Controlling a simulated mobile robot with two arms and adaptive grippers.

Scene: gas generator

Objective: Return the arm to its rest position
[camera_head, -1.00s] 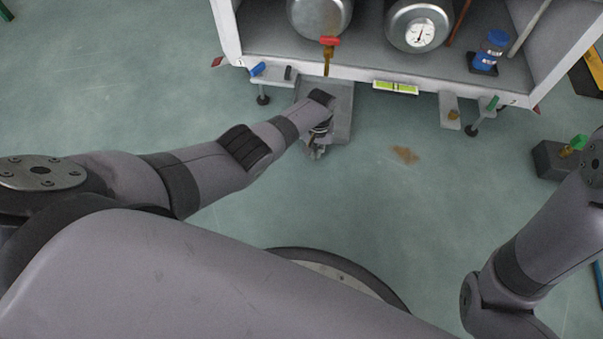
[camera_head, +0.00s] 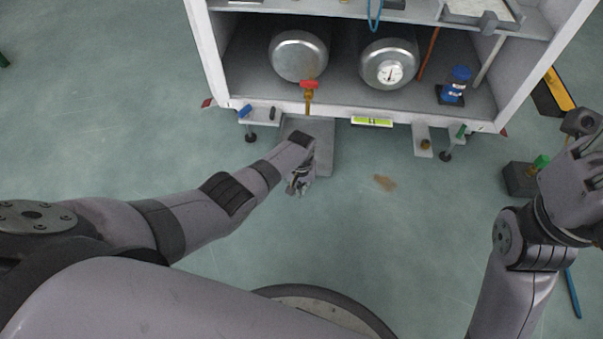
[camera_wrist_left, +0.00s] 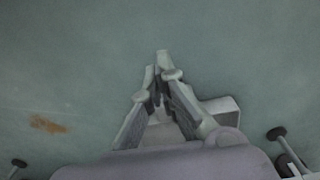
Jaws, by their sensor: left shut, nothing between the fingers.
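My left gripper (camera_head: 299,186) is low over the floor, in front of the white-framed cabinet (camera_head: 210,55) and beside the grey plate (camera_head: 322,160) under its front edge. In the left wrist view its fingers (camera_wrist_left: 160,68) meet at the tips, with nothing between them and bare floor beyond. My left arm (camera_head: 195,205) is stretched out from the left toward the cabinet. My right arm (camera_head: 515,290) is raised at the right edge; I cannot make out whether its gripper is open or shut.
Levelling feet (camera_head: 250,137) stick out below. A dark block (camera_head: 519,180) with a green part stands near my right arm. The floor (camera_head: 400,250) between my arms is clear, with a brown stain.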

